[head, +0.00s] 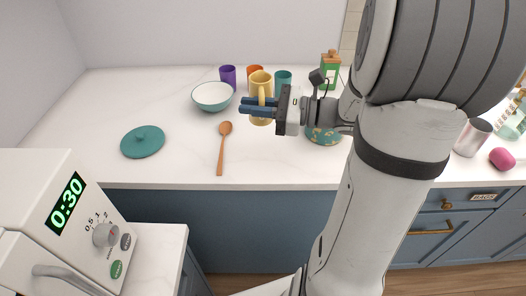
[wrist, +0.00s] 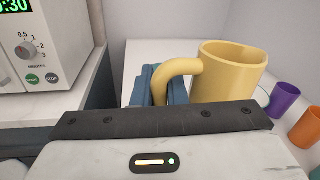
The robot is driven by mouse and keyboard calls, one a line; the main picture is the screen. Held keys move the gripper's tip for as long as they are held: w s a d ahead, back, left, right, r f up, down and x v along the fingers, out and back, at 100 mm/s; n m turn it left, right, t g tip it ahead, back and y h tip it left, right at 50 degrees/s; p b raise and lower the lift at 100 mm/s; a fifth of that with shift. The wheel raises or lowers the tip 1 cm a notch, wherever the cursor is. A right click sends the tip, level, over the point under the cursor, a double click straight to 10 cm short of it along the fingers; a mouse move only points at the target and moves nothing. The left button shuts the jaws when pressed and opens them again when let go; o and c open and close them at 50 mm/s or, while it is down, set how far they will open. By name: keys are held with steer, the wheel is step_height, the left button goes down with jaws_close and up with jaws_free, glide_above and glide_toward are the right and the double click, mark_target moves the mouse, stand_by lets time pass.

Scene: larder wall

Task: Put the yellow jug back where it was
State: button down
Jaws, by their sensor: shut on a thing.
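The yellow jug (head: 261,82) is in the head view near the middle of the counter, upright. My gripper (head: 259,107) reaches it from the right, with its blue fingers shut on the jug's handle. In the wrist view the jug (wrist: 230,75) is large and upright at the right, its handle between my fingers (wrist: 165,85). The head view does not clearly show whether the jug's base touches the counter. Part of the jug's body is hidden by my fingers.
Purple (head: 228,76), orange (head: 255,72) and teal (head: 283,79) cups stand behind. A bowl (head: 212,97), teal lid (head: 143,141) and wooden spoon (head: 222,150) lie left. A green-labelled bottle (head: 330,70) stands right. A microwave (head: 60,225) is front left. Counter between lid and spoon is clear.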

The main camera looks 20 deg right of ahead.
mark_target(267, 120)
steer(key=w+d+f+b, duration=0.2)
steer(key=shift+w+t, duration=0.3)
steer(key=shift+w, duration=0.05)
steer(key=shift+m, duration=0.3)
step_height(267, 120, down, 4)
steer(key=shift+f, duration=0.1)
steer(key=shift+f+b, duration=0.55)
steer(key=shift+f, duration=1.8)
steer(key=c, duration=1.5)
jaws_free()
steer(key=shift+o, duration=0.2)
